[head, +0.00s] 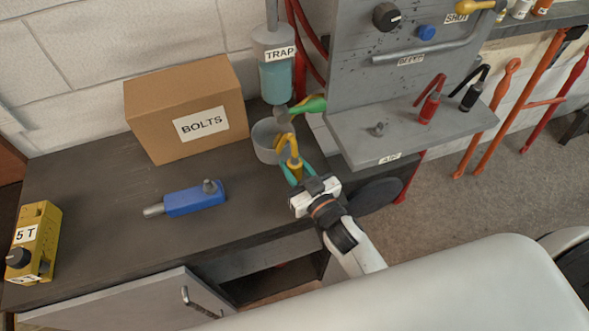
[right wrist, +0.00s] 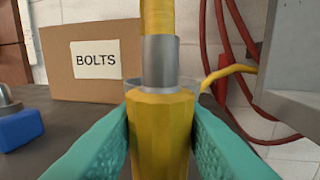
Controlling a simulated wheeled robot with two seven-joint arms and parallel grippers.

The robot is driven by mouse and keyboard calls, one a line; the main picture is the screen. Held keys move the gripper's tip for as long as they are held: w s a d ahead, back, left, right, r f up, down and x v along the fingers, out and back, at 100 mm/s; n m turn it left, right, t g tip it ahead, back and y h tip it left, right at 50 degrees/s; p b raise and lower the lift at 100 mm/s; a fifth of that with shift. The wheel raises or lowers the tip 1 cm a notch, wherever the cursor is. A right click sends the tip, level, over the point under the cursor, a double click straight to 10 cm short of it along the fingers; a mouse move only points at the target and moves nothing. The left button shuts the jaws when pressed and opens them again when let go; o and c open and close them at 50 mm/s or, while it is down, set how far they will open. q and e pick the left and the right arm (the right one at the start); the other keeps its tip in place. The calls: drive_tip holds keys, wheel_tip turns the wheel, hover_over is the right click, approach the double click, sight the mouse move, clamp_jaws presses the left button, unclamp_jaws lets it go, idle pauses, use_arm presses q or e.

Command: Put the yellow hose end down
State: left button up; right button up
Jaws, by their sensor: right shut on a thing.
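The yellow hose end (head: 295,167) is in my right gripper (head: 297,177), whose teal fingers are shut on its faceted yellow grip. In the right wrist view the hose end (right wrist: 160,130) stands upright between the two fingers (right wrist: 160,150), with a grey collar and yellow hose above it. In the head view its hose bends over near the rim of a grey cup (head: 266,146) under the trap. The gripper is just in front of the cup, above the bench's right end. I cannot tell whether the hose end touches anything below. My left gripper is not in view.
A cardboard BOLTS box (head: 187,110) stands at the back of the dark bench (head: 110,205). A blue tool (head: 193,198) and a yellow 5 T block (head: 36,243) lie left. A grey shelf (head: 400,132) with red and black hose ends is right. Bench around the blue tool is clear.

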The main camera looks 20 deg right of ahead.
drive_tip(key=shift+f, duration=0.65)
drive_tip(key=o, duration=0.6)
drive_tip(key=shift+f, duration=0.2)
drive_tip(key=o, duration=0.5)
drive_tip(key=shift+r, duration=0.15)
